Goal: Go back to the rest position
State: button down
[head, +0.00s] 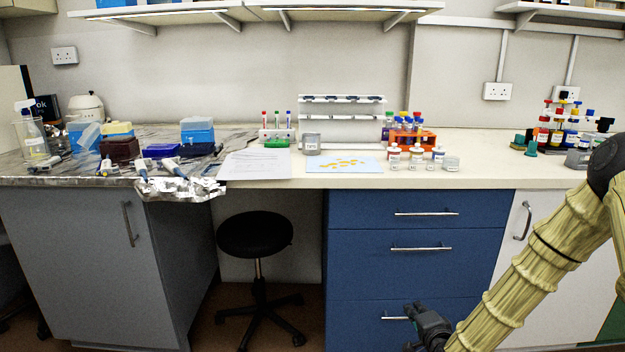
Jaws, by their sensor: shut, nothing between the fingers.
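My gripper (425,322) is low in the head view, in front of the bottom blue drawer (350,320) and below the bench top. It is dark and small in the picture, with its fingers shut and nothing held. It overlaps the bottom drawer's handle (395,318) in the picture; I cannot tell whether it touches it. My arm comes down from the right edge to it, across the white cabinet.
The bench (470,178) carries a paper sheet (254,163), a blue mat (345,167), an orange tube rack (413,138), a white pipette stand (342,120) and foil (180,189) at its edge. A black stool (255,234) stands in the knee space. Shelves hang above.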

jog(key=s+a+f+n+g, duration=0.3)
jog(key=s+f+n+g, duration=0.1)
jog(key=s+f, duration=0.65)
jog(key=s+a+f+n+g, duration=0.4)
jog(key=s+f, duration=0.5)
jog(key=s, duration=0.2)
jog(key=s+f+n+g, duration=0.3)
jog(key=s, duration=1)
jog(key=s+f+n+g, duration=0.3)
jog(key=s+g, duration=0.1)
jog(key=s, duration=0.9)
notch_tip(320, 180, up, 24)
jog(key=p, duration=2.3)
jog(key=shift+w+a+f+h+p, duration=0.2)
jog(key=shift+w+h+p, duration=0.05)
jog(key=shift+h+p, duration=0.15)
